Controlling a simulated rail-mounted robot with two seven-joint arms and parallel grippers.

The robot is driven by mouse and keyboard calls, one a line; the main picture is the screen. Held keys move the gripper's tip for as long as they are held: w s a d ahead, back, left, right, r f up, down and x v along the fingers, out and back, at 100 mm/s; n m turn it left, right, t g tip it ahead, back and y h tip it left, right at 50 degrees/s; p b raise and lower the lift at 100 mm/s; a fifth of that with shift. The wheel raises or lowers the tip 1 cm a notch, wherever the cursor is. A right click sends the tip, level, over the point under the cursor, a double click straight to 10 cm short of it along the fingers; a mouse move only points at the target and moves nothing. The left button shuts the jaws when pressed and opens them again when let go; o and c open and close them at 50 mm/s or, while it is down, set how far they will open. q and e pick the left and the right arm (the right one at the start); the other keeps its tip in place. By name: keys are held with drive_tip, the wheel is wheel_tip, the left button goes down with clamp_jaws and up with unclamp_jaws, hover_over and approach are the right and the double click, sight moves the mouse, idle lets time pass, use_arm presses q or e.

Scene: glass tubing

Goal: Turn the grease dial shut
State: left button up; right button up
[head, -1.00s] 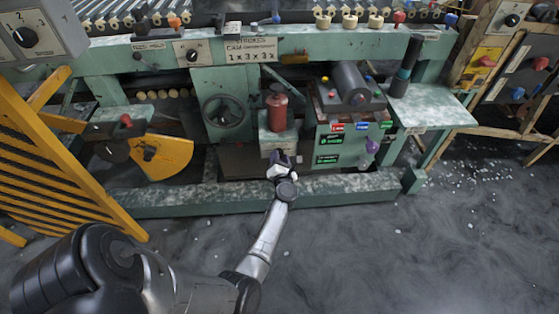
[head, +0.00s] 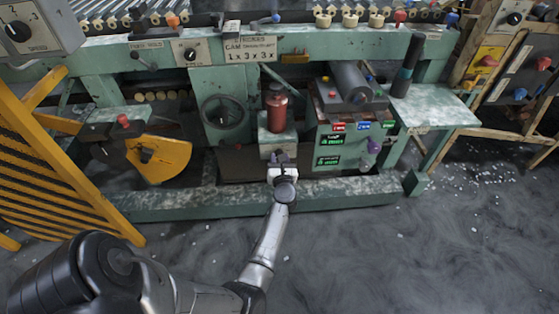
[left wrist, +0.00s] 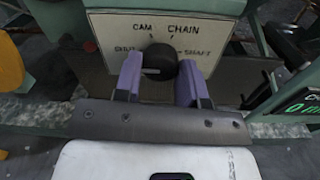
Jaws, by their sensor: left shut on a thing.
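The grease dial (left wrist: 159,60) is a round black knob on a pale plate lettered "CAM", "CHAIN" and "SHAFT" in the left wrist view. My left gripper (left wrist: 160,80) has its two purple fingers on either side of the knob and is shut on it. In the head view my left gripper (head: 282,160) reaches the front of the small green block (head: 279,139) under a red bottle (head: 277,110). There the gripper hides the dial. The knob's pointer cannot be made out. My right gripper is in neither view.
A handwheel (head: 222,112) is left of the block, and a green control box (head: 345,145) with lit labels stands right. A green beam (head: 170,202) runs low along the machine's front. A yellow slatted guard (head: 55,165) stands at left. The floor in front is mostly clear.

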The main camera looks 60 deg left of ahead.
use_arm(q)
drive_tip(key=shift+r, duration=0.1)
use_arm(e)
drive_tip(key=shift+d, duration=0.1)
use_arm(q)
drive_tip(key=o, duration=0.9)
drive_tip(key=shift+d, duration=0.15)
